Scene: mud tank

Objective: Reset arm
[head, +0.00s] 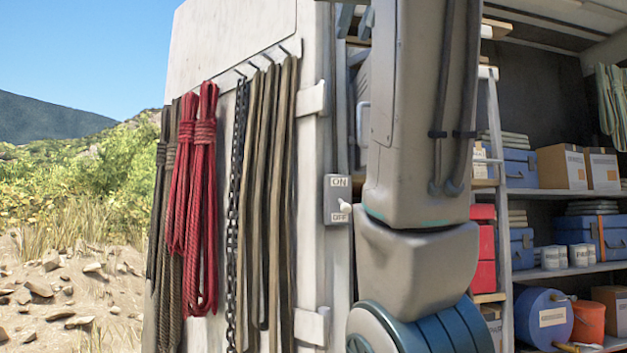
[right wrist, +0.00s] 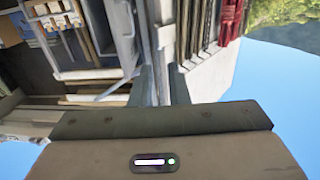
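My right arm (head: 420,120) rises large and close through the middle of the head view. The tips of my right gripper (head: 355,20) show at the top edge, left of the arm link, with a gap between them. In the right wrist view the two grey fingers of my right gripper (right wrist: 161,88) stand apart with nothing held between them. The rest of this gripper is cut off or hidden in the head view. My left gripper is in neither view.
A grey ON/OFF switch box (head: 337,208) is on the pale cabinet wall, left of my arm. Red ropes (head: 204,200), straps and a chain (head: 236,215) hang there. At right, a ladder (head: 497,180) stands before shelves with boxes (head: 562,167). Open ground lies far left.

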